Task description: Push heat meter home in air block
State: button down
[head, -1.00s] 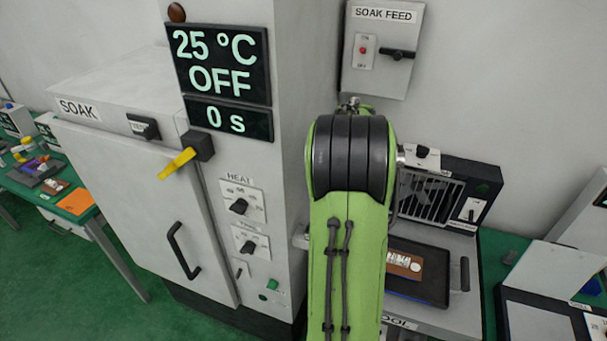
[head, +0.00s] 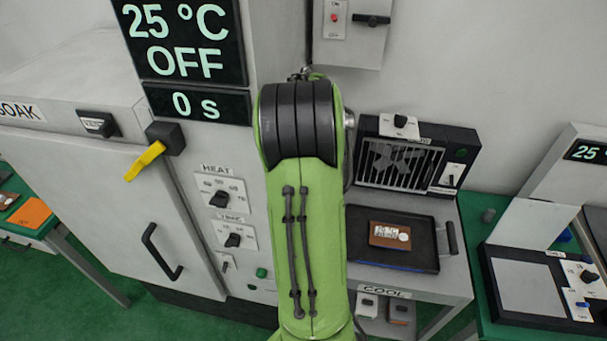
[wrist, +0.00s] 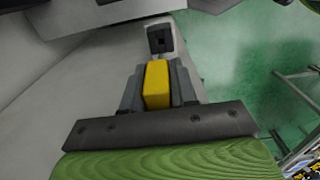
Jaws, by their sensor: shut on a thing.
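In the wrist view, my gripper (wrist: 158,98) is shut on a yellow block (wrist: 157,84), which sits between its two grey fingers. Beyond the block's far end is a dark block (wrist: 160,38) with a small square recess in its face. A short gap seems to show between them; I cannot tell if they touch. I cannot tell for sure which of these is the heat meter or the air block. In the head view my gripper is hidden behind my green arm.
The SOAK cabinet (head: 110,205) stands left, with a yellow lever (head: 146,160) on its door. At right, a black tray (head: 385,255) holds a brown piece (head: 389,235) before a grille unit (head: 402,163). Green floor (wrist: 245,60) lies right in the wrist view.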

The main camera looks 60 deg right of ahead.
jog(key=shift+f+b, duration=1.3)
jog(key=shift+f, duration=0.75)
jog(key=shift+s+f+b, duration=0.1)
jog(key=shift+f+b, duration=1.85)
jog(key=shift+f, duration=0.55)
jog(key=c, duration=0.8)
grip_release()
notch_tip(320, 180, up, 16)
jog(key=p, duration=0.3)
jog(key=shift+p, duration=0.35)
jog(key=shift+f, duration=0.1)
